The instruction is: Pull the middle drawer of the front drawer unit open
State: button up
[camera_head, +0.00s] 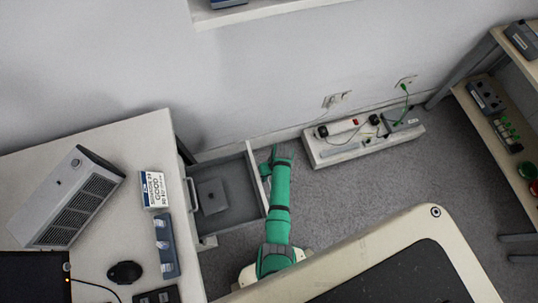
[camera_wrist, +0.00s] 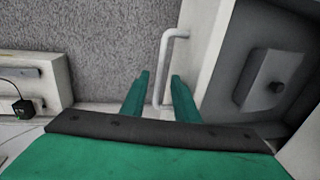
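A drawer (camera_head: 232,216) of the front drawer unit is pulled well out from under the desk, and a grey square block with a dark knob lies inside it. A closed drawer's white handle (camera_head: 191,194) shows above it. The open drawer's white front (camera_wrist: 208,45) carries a white bar handle (camera_wrist: 168,62). My gripper (camera_head: 270,162) is at the outer side of this front. In the wrist view my gripper (camera_wrist: 160,88) has its fingers apart, with the lower end of the handle between them. A gap shows between the left finger and the bar.
The desk (camera_head: 110,225) at left holds a grey vented device (camera_head: 75,200), a labelled box (camera_head: 154,190) and a mouse (camera_head: 124,272). A white floor box (camera_head: 362,140) with plugs stands along the wall. A shelf (camera_head: 490,120) is at right. Carpet between is clear.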

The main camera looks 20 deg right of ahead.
notch_tip(320, 180, up, 9)
jog(key=d, duration=0.1)
jog(key=shift+d+r, duration=0.15)
jog(key=shift+d, duration=0.25)
jog(key=shift+s, duration=0.1)
jog(key=s+a+r+t+h, duration=0.2)
jog(key=s+a+t+h, duration=0.3)
jog(key=s, duration=0.6)
jog(key=s+a+r+t+y, duration=0.1)
jog(key=s+a+r+t, duration=0.2)
jog(key=r, duration=0.7)
jog(key=s+a+r+n+t+y, duration=0.1)
jog(key=s+a+r+t, duration=0.2)
jog(key=r, duration=0.8)
jog(key=s+a+r+t, duration=0.4)
jog(key=a+r, duration=0.2)
jog(key=r, duration=0.4)
jog(key=shift+r+y, duration=0.3)
jog(key=shift+y, duration=0.1)
jog(key=shift+a+n, duration=0.15)
jog(key=shift+n, duration=0.15)
